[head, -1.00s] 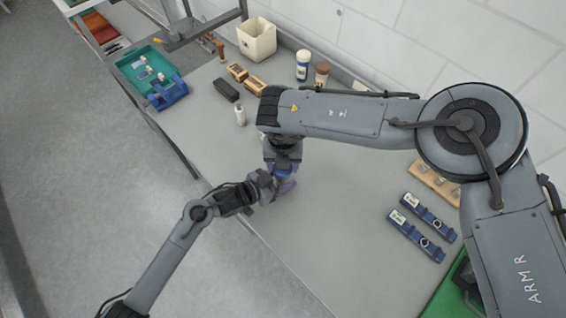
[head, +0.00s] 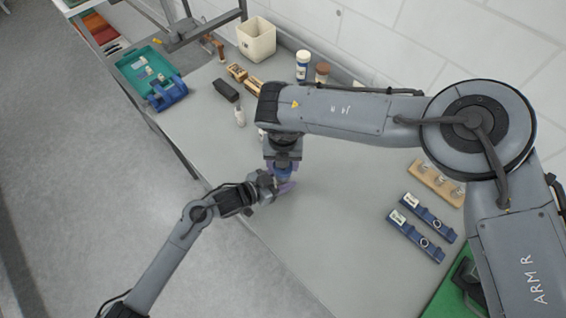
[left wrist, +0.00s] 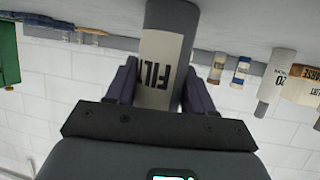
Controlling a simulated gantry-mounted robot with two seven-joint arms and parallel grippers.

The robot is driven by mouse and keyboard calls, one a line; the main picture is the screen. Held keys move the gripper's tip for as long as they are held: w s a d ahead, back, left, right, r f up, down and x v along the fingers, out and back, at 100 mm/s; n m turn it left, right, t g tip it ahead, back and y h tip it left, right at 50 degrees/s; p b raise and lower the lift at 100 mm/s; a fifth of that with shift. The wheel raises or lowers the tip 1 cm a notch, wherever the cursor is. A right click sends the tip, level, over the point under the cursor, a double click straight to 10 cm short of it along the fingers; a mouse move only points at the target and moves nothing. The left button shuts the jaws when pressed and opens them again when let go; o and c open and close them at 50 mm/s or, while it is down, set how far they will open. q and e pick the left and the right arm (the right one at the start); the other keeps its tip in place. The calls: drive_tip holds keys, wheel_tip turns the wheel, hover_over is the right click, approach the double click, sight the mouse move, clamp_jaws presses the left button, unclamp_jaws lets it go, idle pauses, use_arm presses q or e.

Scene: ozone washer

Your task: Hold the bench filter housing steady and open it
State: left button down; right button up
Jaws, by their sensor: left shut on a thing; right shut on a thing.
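The filter housing, a grey cylinder with a cream label reading "FILT" (left wrist: 160,55), stands between my left gripper's dark purple fingers in the left wrist view, where the scene is upside down. My left gripper (left wrist: 160,88) is shut on its body. In the head view my left gripper (head: 272,187) reaches in from the bench's front edge. My right gripper (head: 284,172) comes down from above at the same spot and is shut on the housing's upper part. The arms hide most of the housing there, so I cannot tell whether its top is loose.
Blue fixtures (head: 421,227) and a wooden rack (head: 437,183) lie on the right. The bench (head: 335,215) is clear right of the grippers.

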drive_tip(key=shift+r, duration=0.55)
drive_tip(key=shift+r, duration=0.1)
drive_tip(key=shift+r, duration=1.9)
use_arm(q)
drive_tip(key=shift+c, duration=1.6)
unclamp_jaws()
